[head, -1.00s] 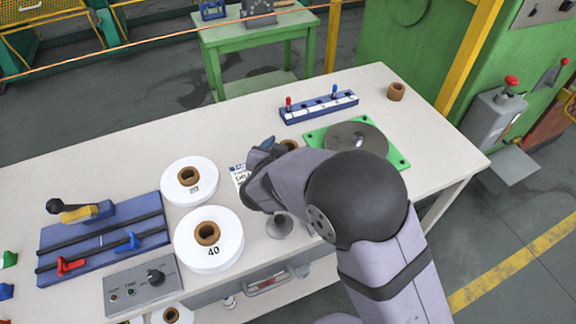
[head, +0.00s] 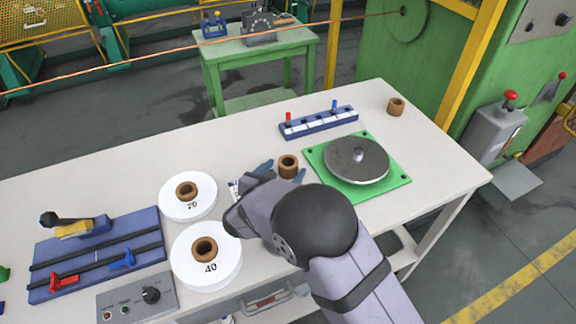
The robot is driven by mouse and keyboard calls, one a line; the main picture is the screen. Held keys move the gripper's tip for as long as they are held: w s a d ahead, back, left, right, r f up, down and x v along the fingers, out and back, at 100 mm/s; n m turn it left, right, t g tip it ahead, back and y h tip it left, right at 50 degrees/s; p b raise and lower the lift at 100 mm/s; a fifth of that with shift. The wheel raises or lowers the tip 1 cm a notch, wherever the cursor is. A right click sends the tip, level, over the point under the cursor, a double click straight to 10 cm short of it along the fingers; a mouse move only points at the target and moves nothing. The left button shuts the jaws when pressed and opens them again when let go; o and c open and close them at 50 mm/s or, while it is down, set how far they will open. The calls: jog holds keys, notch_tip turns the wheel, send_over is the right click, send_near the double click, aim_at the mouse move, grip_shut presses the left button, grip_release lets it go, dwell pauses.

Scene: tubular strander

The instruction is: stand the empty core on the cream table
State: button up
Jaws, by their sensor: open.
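A small brown core (head: 288,166) stands upright on the cream table (head: 110,184), just left of the green plate. My gripper (head: 282,171) reaches over the near side of the table, with its blue fingertips apart on either side of this core. I cannot tell whether the fingers touch it. A second brown core (head: 396,106) stands alone on the far right corner of the table. My wrist hides part of the table in front of the first core.
Two white reels, one upper (head: 188,197) and one marked 40 (head: 207,256), lie left of my gripper. A grey disc with a peg (head: 357,160) sits on a green plate (head: 394,184). A blue rack (head: 318,122) is behind. Blue rail fixture (head: 97,237) stands left.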

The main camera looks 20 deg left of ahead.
aim_at(285, 168)
jog(key=shift+p+x, duration=0.3)
jog(key=shift+x, duration=1.6)
jog(key=c, duration=1.2)
jog(key=shift+c, duration=0.2)
jog(key=shift+a, duration=0.1)
